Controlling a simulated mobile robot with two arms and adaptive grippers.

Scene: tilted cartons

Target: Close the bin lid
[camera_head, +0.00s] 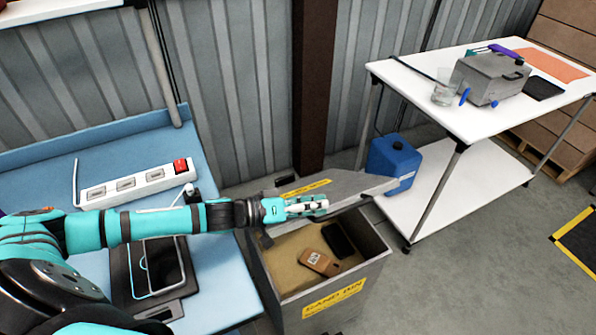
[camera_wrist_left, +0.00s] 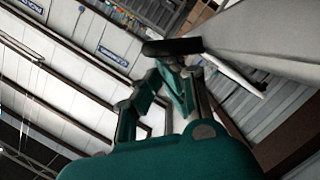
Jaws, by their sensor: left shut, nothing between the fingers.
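The grey sand bin (camera_head: 371,277) stands open on the floor beside the blue bench, with a yellow "SAND BIN" label on its front. Inside are sand, a brown object and a black object. Its lid (camera_head: 352,187) is raised at the back, tilted over the rear of the bin. My left gripper (camera_head: 322,205) is shut and empty, in front of the lid and above the bin's opening. I cannot tell whether it touches the lid. In the left wrist view the shut fingers (camera_wrist_left: 172,50) are close to a large grey surface, probably the lid. My right gripper is not in view.
A blue bench (camera_head: 225,275) at left holds a power strip (camera_head: 140,184) and a tablet (camera_head: 160,265). A blue container (camera_head: 394,160) sits on the lower shelf of a white table (camera_head: 490,120) at right. A dark post (camera_head: 312,90) stands behind the bin.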

